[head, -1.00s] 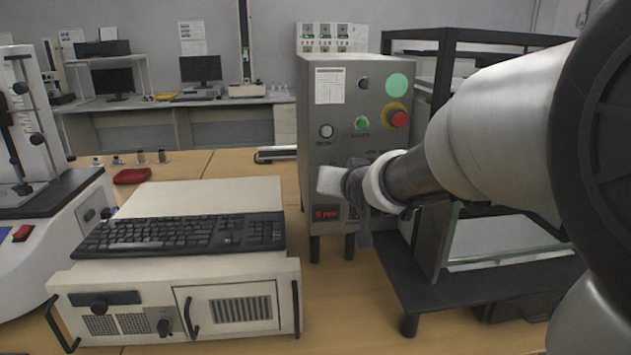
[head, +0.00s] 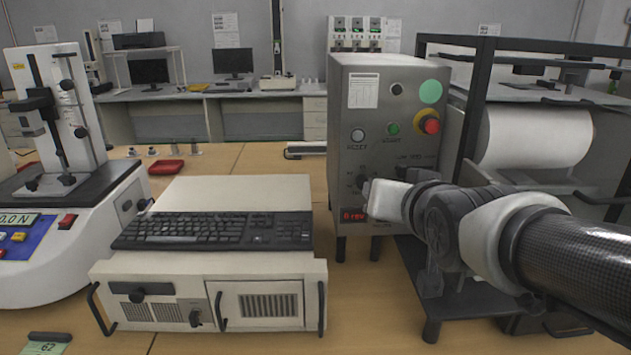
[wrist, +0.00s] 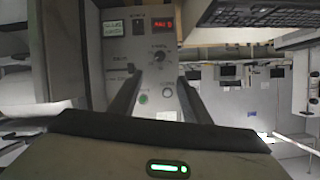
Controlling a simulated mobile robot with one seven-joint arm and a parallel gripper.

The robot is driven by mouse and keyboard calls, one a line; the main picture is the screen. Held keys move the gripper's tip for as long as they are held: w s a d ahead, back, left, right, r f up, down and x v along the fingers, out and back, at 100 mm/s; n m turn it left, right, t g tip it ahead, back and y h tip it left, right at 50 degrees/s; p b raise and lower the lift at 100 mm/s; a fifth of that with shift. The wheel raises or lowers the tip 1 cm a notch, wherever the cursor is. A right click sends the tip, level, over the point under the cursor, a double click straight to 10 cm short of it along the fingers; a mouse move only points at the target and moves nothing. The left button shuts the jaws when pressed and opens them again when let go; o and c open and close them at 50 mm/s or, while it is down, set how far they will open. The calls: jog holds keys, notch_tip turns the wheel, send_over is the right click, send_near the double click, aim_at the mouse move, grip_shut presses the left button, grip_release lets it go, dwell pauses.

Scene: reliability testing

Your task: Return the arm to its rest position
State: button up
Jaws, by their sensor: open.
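My arm comes in from the right side of the head view, with its dark patterned link low at the right. Its end, my gripper (head: 388,200), is in front of the lower part of the grey control box (head: 388,125), beside the red display. I cannot tell from the head view whether it touches the box. In the wrist view, the two dark fingers of my gripper (wrist: 162,82) stand apart with nothing between them. The control panel (wrist: 140,45) with its knob and buttons shows beyond them.
A black keyboard (head: 215,230) lies on a beige instrument case (head: 205,290) left of the box. A black-framed machine (head: 470,130) with a white roll stands at the right, close behind my arm. A test stand (head: 70,200) is at the far left. Some wooden tabletop (head: 240,160) is clear.

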jog(key=s+f+n+g, duration=0.1)
jog(key=s+f+g, duration=0.3)
jog(key=s, duration=0.5)
jog(key=s+f+n+g, duration=0.1)
jog(key=s+f+g, duration=0.35)
jog(key=s, duration=0.45)
notch_tip(320, 180, up, 24)
jog(key=p, duration=2.4)
jog(key=shift+w+a, duration=0.2)
jog(key=shift+w, duration=0.15)
jog(key=shift+f+t, duration=0.1)
jog(key=shift+t, duration=0.15)
jog(key=shift+d, duration=0.15)
